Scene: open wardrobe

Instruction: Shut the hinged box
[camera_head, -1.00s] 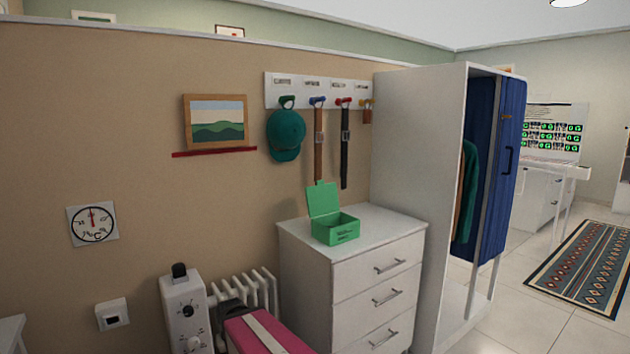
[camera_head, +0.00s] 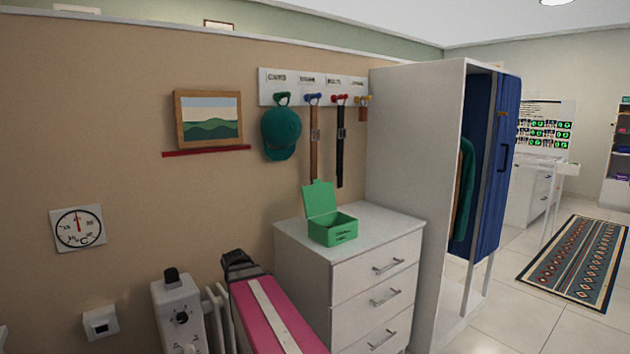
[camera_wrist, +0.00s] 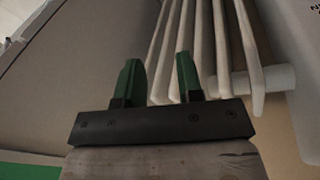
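The hinged box (camera_head: 333,229) is green and stands on the top of a white chest of drawers in the head view. Its lid (camera_head: 320,198) is open, standing up and leaning back a little at the box's rear left. My gripper (camera_wrist: 158,72) shows in the wrist view with two green fingers apart and nothing between them. It faces the white radiator and is away from the box, which does not show clearly in the wrist view. In the head view my pink arm is low, left of the chest; the fingertips cannot be made out there.
The chest of drawers (camera_head: 376,285) stands between the radiator (camera_head: 217,318) and the open wardrobe (camera_head: 415,170). A white appliance (camera_head: 181,315) is at the lower left. A cap (camera_head: 281,134) and straps hang above the chest. The chest top around the box is clear.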

